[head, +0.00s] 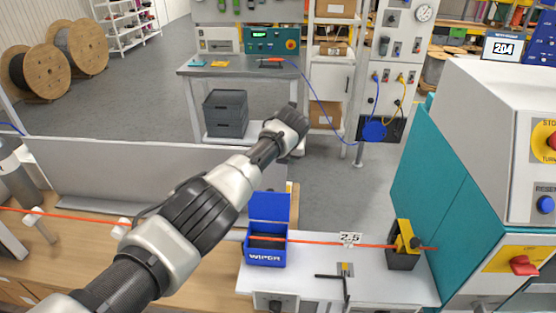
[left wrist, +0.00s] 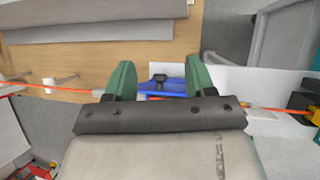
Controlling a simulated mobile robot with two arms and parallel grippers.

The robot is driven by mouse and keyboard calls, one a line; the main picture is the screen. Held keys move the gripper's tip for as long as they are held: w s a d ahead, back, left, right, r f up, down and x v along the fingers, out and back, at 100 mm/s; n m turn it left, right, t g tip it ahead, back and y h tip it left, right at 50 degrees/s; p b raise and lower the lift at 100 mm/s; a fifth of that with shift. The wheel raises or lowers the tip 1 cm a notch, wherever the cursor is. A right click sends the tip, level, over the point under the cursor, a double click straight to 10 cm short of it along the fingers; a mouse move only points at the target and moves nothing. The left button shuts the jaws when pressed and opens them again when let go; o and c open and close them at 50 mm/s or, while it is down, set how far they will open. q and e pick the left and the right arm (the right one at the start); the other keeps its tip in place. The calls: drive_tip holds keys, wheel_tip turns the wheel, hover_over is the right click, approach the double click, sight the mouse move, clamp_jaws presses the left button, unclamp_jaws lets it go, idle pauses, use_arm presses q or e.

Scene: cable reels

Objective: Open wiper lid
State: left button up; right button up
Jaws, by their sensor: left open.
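The blue wiper box (head: 265,259), labelled WIPER, sits on the white bench top in the head view. Its blue lid (head: 269,207) stands raised upright at the back, and the dark inside shows. The orange cable (head: 325,243) runs through the box. In the left wrist view my left gripper (left wrist: 159,64) is open, its two green fingers apart. A blue part of the wiper (left wrist: 164,88) with a small black piece shows between and beyond the fingers; I cannot tell whether they touch it. In the head view the fingers cannot be made out. My right gripper is not in view.
A yellow and black cable device (head: 403,246) stands right of the wiper, before the teal and white machine (head: 480,150). A 2.5 tag (head: 349,239) and a black-handled tool (head: 334,278) lie between them. A grey panel (head: 130,175) stands along the wooden bench.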

use_arm(q)
drive_tip(key=shift+w+d+r, duration=0.1)
drive_tip(key=shift+r, duration=0.45)
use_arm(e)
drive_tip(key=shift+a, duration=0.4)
use_arm(q)
drive_tip(key=b+v, duration=0.3)
drive_tip(key=v, duration=0.8)
drive_tip(key=shift+b, duration=0.4)
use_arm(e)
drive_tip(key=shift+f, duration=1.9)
